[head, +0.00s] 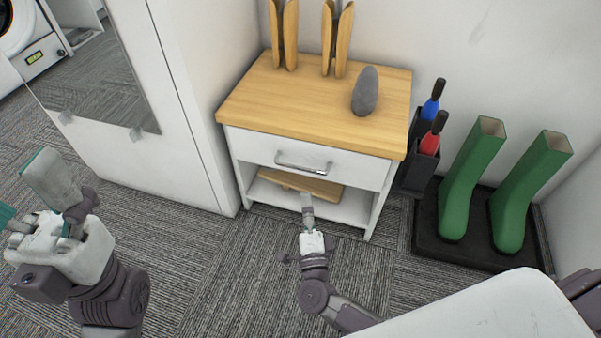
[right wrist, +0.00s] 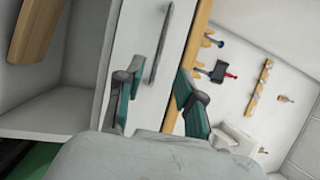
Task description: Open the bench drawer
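The bench has a wooden top (head: 330,99) and a white drawer (head: 350,167) with a metal bar handle (head: 303,165). The drawer front sits flush in the bench, shut. My right gripper (head: 307,203) is low in front of the bench, below the handle. In the right wrist view, my right gripper (right wrist: 155,93) has its teal-padded fingers apart with nothing between them. The handle (right wrist: 160,45) lies ahead, between the lines of the fingers, not touched. My left gripper (head: 40,195) is at the far left, empty, with its fingers apart, partly cut off by the frame.
A wooden board (head: 310,187) lies on the open shelf under the drawer. A grey stone-like object (head: 365,91) and wooden shoe forms (head: 285,35) stand on top. Green boots (head: 460,190) on a black tray (head: 430,250) stand at right, beside a dark holder (head: 418,175). A white cabinet (head: 185,150) is at left.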

